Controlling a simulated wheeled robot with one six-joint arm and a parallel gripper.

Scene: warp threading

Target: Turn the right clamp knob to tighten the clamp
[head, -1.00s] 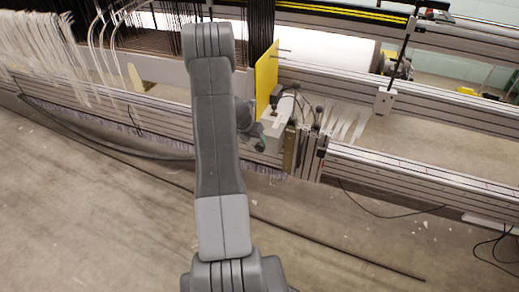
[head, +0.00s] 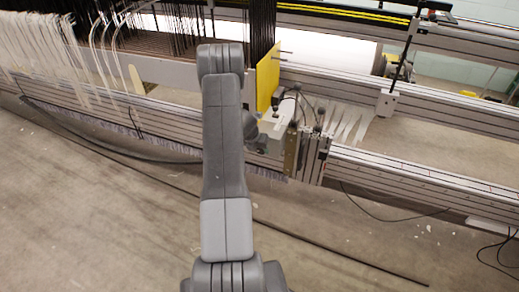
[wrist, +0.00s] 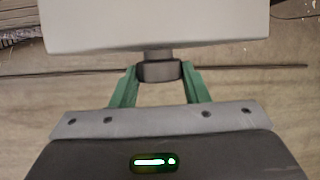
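The clamp knob (wrist: 160,71) is a dark grey, blocky piece on a short stem under a white clamp body (wrist: 155,25) in the wrist view. My gripper (wrist: 160,72) has green fingers, one on each side of the knob, and they appear to press against both its sides. My fingers and the knob cannot be made out there.
The yellow plate (head: 267,76) stands upright just behind the clamp. Pale strips (head: 346,124) hang to its right. A metal rail (head: 420,175) runs right. Dark cables lie on the floor (head: 110,215), which is otherwise mostly open in front.

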